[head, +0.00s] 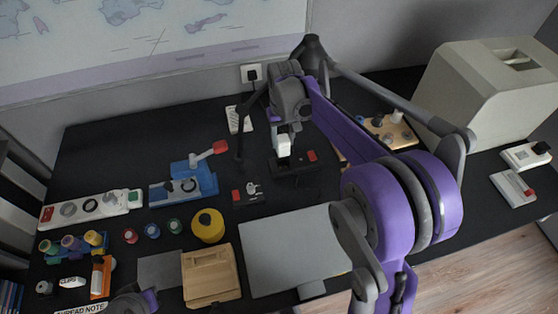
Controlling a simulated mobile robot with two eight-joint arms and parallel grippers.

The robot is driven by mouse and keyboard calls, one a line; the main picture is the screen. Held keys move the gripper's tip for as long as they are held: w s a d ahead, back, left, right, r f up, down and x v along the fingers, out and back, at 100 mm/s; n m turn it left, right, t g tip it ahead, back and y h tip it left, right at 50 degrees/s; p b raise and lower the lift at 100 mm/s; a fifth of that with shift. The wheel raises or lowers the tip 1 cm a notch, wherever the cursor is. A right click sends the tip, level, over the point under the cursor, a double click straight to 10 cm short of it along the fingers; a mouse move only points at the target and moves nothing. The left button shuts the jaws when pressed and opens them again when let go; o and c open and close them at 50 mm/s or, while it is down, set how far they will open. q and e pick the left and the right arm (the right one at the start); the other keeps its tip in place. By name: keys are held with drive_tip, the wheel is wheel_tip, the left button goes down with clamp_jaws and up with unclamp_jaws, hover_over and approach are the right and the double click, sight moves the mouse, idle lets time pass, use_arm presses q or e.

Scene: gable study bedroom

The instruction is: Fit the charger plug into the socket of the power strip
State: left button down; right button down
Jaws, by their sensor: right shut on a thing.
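My right gripper (284,131) is shut on a white charger plug (284,147), which hangs below the fingers. The plug is over a dark power strip (291,169) with a red switch at its right end, near the middle of the desk. The plug's lower end overlaps the strip, and I cannot tell whether it is in a socket or just above. The strip's sockets are too dark and small to make out. A grey and purple part of my left arm shows at the bottom edge; its fingers are not visible.
A closed grey laptop-like panel (295,246) lies in front of the strip. A white panel with round fittings (90,208), a blue tool (184,187) and a yellow roll (208,226) are to the left. A beige machine (485,90) stands at right. Black desktop is clear at back left.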

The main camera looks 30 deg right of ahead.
sight(283, 146)
wheel_tip(283, 146, down, 3)
drive_tip(key=shift+d+f, duration=0.1)
drive_tip(key=shift+f, duration=2.3)
drive_tip(key=shift+f+b, duration=0.1)
drive_tip(key=shift+b, duration=0.25)
drive_tip(key=shift+c, duration=1.8)
unclamp_jaws()
